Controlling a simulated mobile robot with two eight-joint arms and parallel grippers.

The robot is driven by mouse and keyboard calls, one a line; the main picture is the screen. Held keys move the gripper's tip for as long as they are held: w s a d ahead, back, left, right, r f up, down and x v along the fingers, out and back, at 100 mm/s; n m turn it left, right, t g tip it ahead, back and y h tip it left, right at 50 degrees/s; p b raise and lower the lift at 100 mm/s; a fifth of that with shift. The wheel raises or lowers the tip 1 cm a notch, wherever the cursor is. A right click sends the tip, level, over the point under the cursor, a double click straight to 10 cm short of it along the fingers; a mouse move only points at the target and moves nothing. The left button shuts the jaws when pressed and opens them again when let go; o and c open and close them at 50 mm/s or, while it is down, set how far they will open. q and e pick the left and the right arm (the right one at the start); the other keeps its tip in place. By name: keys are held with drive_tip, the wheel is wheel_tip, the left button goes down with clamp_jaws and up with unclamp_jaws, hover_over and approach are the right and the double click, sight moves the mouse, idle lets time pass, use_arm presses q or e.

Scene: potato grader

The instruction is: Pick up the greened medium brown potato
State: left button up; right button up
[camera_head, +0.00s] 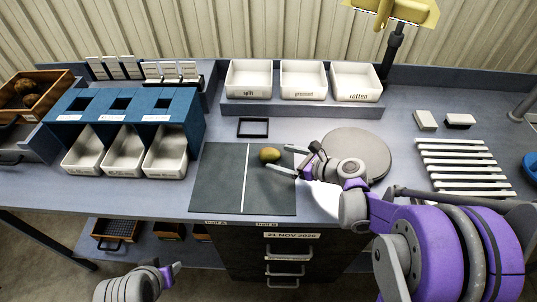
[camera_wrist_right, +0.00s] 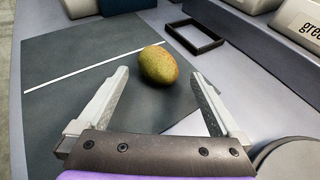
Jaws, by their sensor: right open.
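The greened brown potato (camera_head: 270,155) lies on the dark mat (camera_head: 220,180), just right of the mat's white line. In the right wrist view the potato (camera_wrist_right: 158,65) is yellow-brown with a green tint and sits just beyond the fingertips. My right gripper (camera_head: 282,159) is open and empty, with its fingers pointing left toward the potato; its open fingers also show in the right wrist view (camera_wrist_right: 160,80). My left gripper (camera_head: 170,270) shows only partly at the bottom left, away from the mat, and its jaw state is unclear.
Three white bins, labelled split (camera_head: 249,80), greened (camera_head: 303,80) and rotten (camera_head: 356,82), stand behind the mat. A small black frame (camera_head: 253,127) lies at its back edge. A round grey plate (camera_head: 372,150) is under my right arm. A blue rack (camera_head: 125,108) with white trays stands left.

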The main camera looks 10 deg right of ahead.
sight(275, 156)
drive_tip(key=x, duration=0.5)
drive_tip(key=shift+w+a+r+p, duration=0.1)
drive_tip(key=shift+w+a+p, duration=0.05)
drive_tip(key=shift+a+p, duration=0.2)
drive_tip(key=shift+d, duration=0.1)
drive_tip(key=shift+c, duration=1)
drive_tip(key=c, duration=1.2)
